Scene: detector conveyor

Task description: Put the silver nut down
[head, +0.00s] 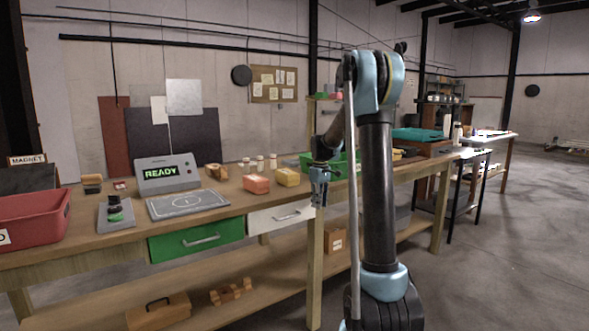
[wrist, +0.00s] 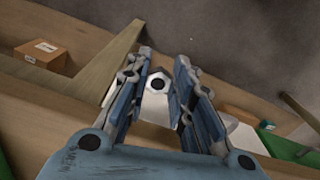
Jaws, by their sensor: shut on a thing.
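My gripper (head: 319,188) hangs from the arm with its fingers pointing down, at the front edge of the workbench (head: 110,240) in the head view. In the wrist view my gripper (wrist: 160,72) is shut on the silver nut (wrist: 157,75). The nut is a pale hexagonal ring with a dark hole, held between the fingertips. I cannot make out the nut in the head view.
A detector with a READY screen (head: 168,172) and a flat grey pad (head: 187,203) are on the bench left of my gripper. A red bin (head: 35,222) is far left; red (head: 256,184) and yellow (head: 287,177) blocks are nearer. Green (head: 197,240) and white (head: 280,215) drawers are below.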

